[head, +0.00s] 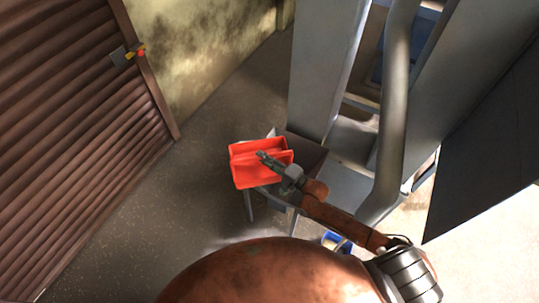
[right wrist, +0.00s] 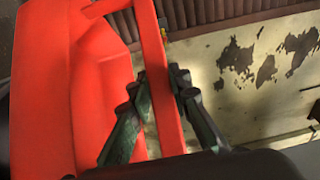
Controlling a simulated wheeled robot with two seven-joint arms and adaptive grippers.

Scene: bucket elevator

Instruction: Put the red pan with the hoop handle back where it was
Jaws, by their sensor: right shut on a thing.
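The red pan (head: 258,171) is in the middle of the head view, over a small grey stand with legs. Whether it rests on the stand or hangs above it I cannot tell. My right gripper (head: 268,160) reaches it from the lower right and is shut on its hoop handle. In the right wrist view the two fingers of the gripper (right wrist: 158,105) lie on either side of the red hoop bar (right wrist: 157,75), with the pan's body (right wrist: 75,90) to the left. My left gripper is not in view.
A grey metal machine frame (head: 325,75) with a curved pipe (head: 396,100) stands at the right. A dark open hopper (head: 305,155) is just right of the pan. A blue container (head: 336,240) sits below. A brown roller shutter (head: 75,130) is at the left, with bare floor before it.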

